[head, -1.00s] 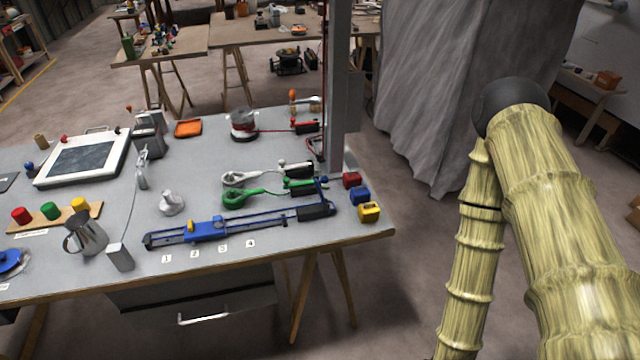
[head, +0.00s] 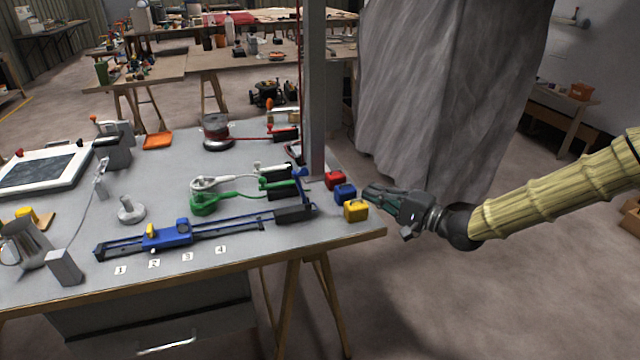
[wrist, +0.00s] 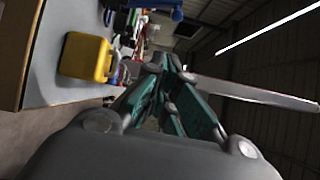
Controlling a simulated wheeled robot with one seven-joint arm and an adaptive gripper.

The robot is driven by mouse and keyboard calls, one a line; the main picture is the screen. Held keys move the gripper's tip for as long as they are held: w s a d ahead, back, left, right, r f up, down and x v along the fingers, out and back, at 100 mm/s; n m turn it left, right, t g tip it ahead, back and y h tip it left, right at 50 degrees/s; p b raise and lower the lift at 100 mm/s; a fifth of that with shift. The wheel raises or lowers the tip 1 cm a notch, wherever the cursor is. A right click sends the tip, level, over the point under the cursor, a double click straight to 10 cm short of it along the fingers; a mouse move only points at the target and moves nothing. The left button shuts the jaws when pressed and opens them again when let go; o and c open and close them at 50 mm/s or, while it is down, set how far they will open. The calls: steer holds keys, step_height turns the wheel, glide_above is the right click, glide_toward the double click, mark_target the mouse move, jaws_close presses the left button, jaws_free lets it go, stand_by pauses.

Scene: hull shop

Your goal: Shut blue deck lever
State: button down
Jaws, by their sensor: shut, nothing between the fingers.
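The blue deck lever (head: 303,186) stands raised from its dark clutch body (head: 292,214) at the right end of a blue rope and track, near the table's right side. My gripper (head: 370,192) is shut and empty. It points left, at the right edge of the table beside the small blocks, to the right of the lever and apart from it. The wrist view shows its teal fingers (wrist: 178,78) together. I cannot make out the lever clearly in that view.
The green lever (head: 282,184) is close behind the blue one. A grey post (head: 313,90) rises behind them. The floor at right is free.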

steer(key=s+a+r+x, duration=0.1)
steer(key=s+x, duration=0.1)
steer(key=x, duration=1.1)
steer(key=shift+a+r+p, duration=0.4)
steer(key=shift+a+p, duration=0.05)
steer(key=shift+a, duration=0.1)
steer(key=shift+r+n+g, duration=0.1)
steer(key=shift+n+g, duration=0.2)
steer(key=shift+a+r+p, duration=0.1)
steer(key=shift+a+p, duration=0.15)
steer(key=shift+p, duration=0.1)
